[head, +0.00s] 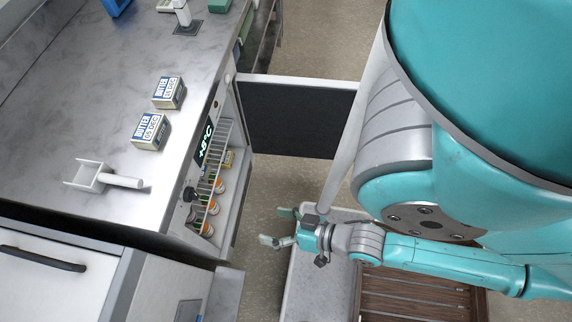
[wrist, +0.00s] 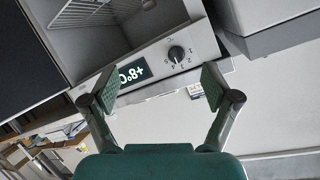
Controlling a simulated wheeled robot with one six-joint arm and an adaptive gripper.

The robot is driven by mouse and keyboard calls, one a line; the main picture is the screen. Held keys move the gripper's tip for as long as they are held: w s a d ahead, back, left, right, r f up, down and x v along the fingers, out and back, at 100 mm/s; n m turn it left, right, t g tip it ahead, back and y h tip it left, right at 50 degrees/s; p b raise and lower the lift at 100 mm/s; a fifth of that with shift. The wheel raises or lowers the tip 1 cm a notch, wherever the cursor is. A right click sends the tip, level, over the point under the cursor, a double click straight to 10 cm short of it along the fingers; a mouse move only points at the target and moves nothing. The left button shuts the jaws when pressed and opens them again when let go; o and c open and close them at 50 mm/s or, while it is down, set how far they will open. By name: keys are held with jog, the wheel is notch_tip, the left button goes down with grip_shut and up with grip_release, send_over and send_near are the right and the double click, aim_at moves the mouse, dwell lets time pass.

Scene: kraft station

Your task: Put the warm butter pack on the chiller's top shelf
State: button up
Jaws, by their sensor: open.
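Two white-and-blue butter packs stand on the marble counter in the head view: a nearer one (head: 151,131) and a farther one (head: 169,92). Both carry degree labels too small to read surely, so I cannot tell which is warm. The chiller (head: 204,142) is built under the counter and shows about +8 °C. Its door (head: 300,118) stands open. Wire shelves (head: 222,140) are inside; a shelf also shows in the wrist view (wrist: 88,14). My gripper (head: 277,227) is open and empty, right of the chiller; in the wrist view (wrist: 159,88) it faces the display and knob.
Several orange-lidded jars (head: 211,206) and a small yellow item (head: 229,158) are inside the chiller. A white scoop (head: 103,178) lies on the counter near the packs. The open door projects into the aisle. A slatted brown surface (head: 415,292) lies below my arm.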

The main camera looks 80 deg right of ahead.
jog(key=s+a+r+n+t+y, duration=0.1)
jog(key=s+r+n, duration=0.2)
jog(key=r+n, duration=0.3)
notch_tip(320, 180, up, 2)
jog(key=shift+a+r+n+y, duration=0.25)
jog(key=shift+a+n+y, duration=0.05)
jog(key=shift+a, duration=0.1)
